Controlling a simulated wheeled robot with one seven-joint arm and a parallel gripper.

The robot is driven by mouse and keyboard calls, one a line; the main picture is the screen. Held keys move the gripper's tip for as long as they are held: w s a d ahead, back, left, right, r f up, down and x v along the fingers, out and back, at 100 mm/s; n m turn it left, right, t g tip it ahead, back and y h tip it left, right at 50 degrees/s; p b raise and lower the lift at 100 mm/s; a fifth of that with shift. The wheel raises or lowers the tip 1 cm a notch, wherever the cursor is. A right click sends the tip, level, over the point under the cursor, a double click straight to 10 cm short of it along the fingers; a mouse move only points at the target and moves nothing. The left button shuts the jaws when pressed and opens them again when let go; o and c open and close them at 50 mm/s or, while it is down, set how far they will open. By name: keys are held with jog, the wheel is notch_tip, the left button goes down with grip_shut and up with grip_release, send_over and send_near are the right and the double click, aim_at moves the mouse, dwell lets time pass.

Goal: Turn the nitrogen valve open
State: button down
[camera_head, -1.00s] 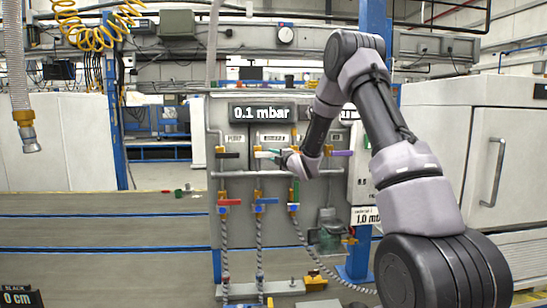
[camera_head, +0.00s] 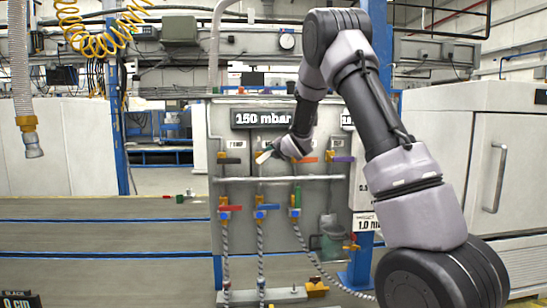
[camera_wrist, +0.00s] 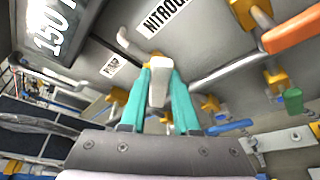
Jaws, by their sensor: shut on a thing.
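The nitrogen valve has a white lever handle (camera_wrist: 158,82), seen in the wrist view between my gripper's teal fingers, below the partly cut-off "NITROG" label (camera_wrist: 163,16). My gripper (camera_wrist: 158,68) is shut on this handle. In the head view the white handle (camera_head: 264,157) is tilted on the upper row of the panel, with my gripper (camera_head: 274,151) at its right end. My wrist hides part of the valve body there. The display above (camera_head: 262,118) reads 150 mbar.
Beside it on the panel are a black handle (camera_head: 230,160), an orange handle (camera_head: 307,160) and a purple handle (camera_head: 343,159). A horizontal pipe (camera_head: 285,180) runs below. Red (camera_head: 230,208), blue (camera_head: 267,207) and green (camera_head: 297,197) valves sit lower, above hoses.

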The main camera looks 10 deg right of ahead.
jog(key=shift+w+a+r+n+g+h, duration=0.1)
jog(key=shift+a+r+n+g+h, duration=0.25)
jog(key=shift+a+n+h, duration=0.65)
jog(key=shift+w+a+r+n+g+h, duration=0.1)
jog(key=shift+a+r+n+h, duration=0.4)
jog(key=shift+n, duration=0.85)
jog(key=shift+a+r+n+g+h, duration=0.3)
jog(key=shift+a+n+h, duration=0.5)
jog(key=shift+n, duration=0.35)
jog(key=shift+a, duration=0.1)
jog(key=c, duration=0.6)
grip_release()
jog(key=shift+c, duration=0.2)
jog(key=v, duration=1)
jog(key=shift+s, duration=0.4)
